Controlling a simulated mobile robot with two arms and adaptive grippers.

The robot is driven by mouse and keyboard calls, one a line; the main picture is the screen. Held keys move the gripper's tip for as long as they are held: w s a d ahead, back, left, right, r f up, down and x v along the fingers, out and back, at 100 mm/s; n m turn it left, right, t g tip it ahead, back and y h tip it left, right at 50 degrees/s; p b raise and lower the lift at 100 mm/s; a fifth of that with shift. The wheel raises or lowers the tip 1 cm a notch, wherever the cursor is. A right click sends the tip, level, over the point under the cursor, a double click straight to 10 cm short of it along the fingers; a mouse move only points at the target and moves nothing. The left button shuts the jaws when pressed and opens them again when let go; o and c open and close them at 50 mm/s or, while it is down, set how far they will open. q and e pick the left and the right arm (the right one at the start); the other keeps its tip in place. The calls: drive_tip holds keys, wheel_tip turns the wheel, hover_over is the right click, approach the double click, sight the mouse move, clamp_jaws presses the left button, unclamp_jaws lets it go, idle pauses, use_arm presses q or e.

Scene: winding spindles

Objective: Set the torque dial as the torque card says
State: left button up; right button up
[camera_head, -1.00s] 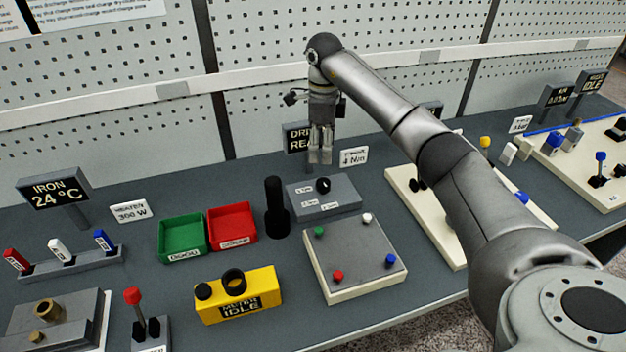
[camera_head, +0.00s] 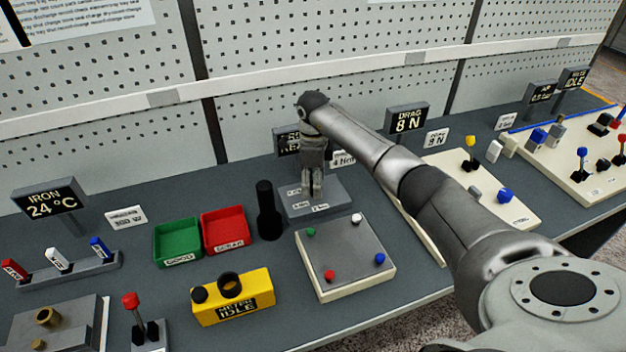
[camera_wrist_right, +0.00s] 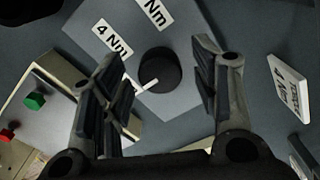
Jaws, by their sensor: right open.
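The torque dial is a round black knob (camera_wrist_right: 158,68) on a grey plate (camera_wrist_right: 190,15); the plate also shows in the head view (camera_head: 333,203). The knob's white pointer (camera_wrist_right: 149,86) points to the lower left in the right wrist view. A "4 Nm" label (camera_wrist_right: 112,40) is at the knob's upper left, and another label ending in "Nm" (camera_wrist_right: 152,11) is above. The torque card (camera_wrist_right: 289,88) reads 4 Nm; it is partly hidden in the head view (camera_head: 343,160). My right gripper (camera_head: 313,191) is open over the dial, with its fingers on either side of the knob (camera_wrist_right: 157,60).
A black upright cylinder (camera_head: 267,212) stands just left of the dial plate. A board with coloured pegs (camera_head: 345,262) lies in front. Red (camera_head: 225,230) and green (camera_head: 177,242) trays are farther left. A dark sign (camera_head: 287,140) stands behind the dial.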

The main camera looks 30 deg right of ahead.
drive_tip(key=c, duration=1)
use_arm(q)
drive_tip(key=shift+s+f, duration=0.1)
drive_tip(key=shift+s, duration=0.7)
use_arm(e)
drive_tip(key=shift+m, duration=0.4)
drive_tip(key=m, duration=0.4)
drive_tip(key=shift+d+m+b, duration=0.1)
drive_tip(key=shift+m+b, duration=0.2)
drive_tip(key=shift+b, duration=0.1)
drive_tip(key=m, duration=0.2)
drive_tip(key=shift+m, duration=0.3)
use_arm(q)
drive_tip(key=shift+w+f, duration=0.2)
drive_tip(key=shift+f, duration=0.1)
use_arm(e)
drive_tip(key=shift+r+m, duration=0.1)
drive_tip(key=shift+m, duration=1.8)
